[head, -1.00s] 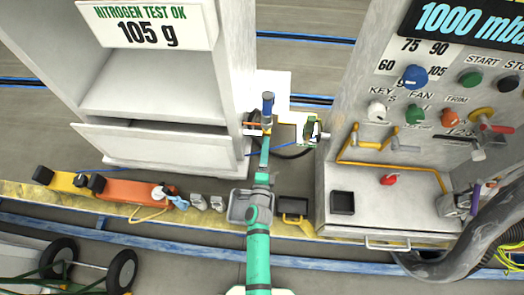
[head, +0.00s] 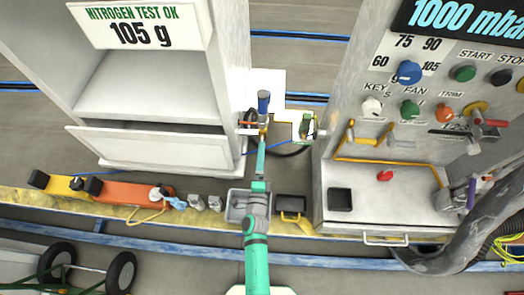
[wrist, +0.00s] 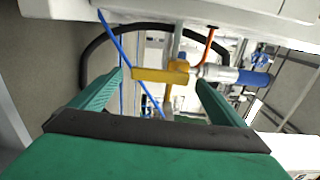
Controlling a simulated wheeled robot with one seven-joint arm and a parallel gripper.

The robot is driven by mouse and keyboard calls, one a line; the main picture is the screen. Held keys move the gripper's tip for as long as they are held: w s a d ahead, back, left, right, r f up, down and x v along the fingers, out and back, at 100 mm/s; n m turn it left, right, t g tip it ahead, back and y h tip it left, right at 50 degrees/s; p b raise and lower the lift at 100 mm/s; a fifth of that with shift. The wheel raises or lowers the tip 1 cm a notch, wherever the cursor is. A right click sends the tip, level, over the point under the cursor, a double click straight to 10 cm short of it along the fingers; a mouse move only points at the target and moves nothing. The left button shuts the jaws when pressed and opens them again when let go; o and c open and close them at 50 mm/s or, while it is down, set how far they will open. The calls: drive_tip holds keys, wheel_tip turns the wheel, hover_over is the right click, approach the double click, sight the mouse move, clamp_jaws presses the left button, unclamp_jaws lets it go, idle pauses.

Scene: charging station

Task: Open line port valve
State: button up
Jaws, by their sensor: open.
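The line port valve, a yellow brass-coloured fitting (wrist: 172,76), sits between my gripper's fingers in the wrist view. A grey collar and a blue cylinder (wrist: 253,78) extend from it to the right. In the head view the blue cylinder (head: 264,101) stands upright in the gap between the two cabinets. My gripper (wrist: 162,80) is open, with one green finger on each side of the fitting. I cannot tell whether either finger touches it. In the head view my gripper (head: 262,147) reaches into this gap.
A white cabinet (head: 160,148) stands left of my arm and a grey control panel (head: 325,190) stands right. A green part (head: 305,125) sits beside the valve. A black hose (wrist: 92,50) curves behind the fitting. Trays and small tools line the yellow front ledge.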

drive_tip(key=s, duration=0.7)
drive_tip(key=shift+a, duration=0.15)
drive_tip(key=shift+s, duration=0.1)
drive_tip(key=s+r+n+g, duration=0.1)
drive_tip(key=s+r+n, duration=0.4)
drive_tip(key=s, duration=0.4)
drive_tip(key=s+d+r+n, duration=0.1)
drive_tip(key=s+r+n, duration=0.4)
drive_tip(key=s+n, duration=0.2)
drive_tip(key=s+d+r+n+g, duration=0.1)
drive_tip(key=s+r+n, duration=0.3)
drive_tip(key=s, duration=0.7)
drive_tip(key=n, duration=0.2)
drive_tip(key=shift+d+r+n+g+y, duration=0.2)
drive_tip(key=shift+r+n+g+y, duration=0.1)
drive_tip(key=shift+r, duration=0.1)
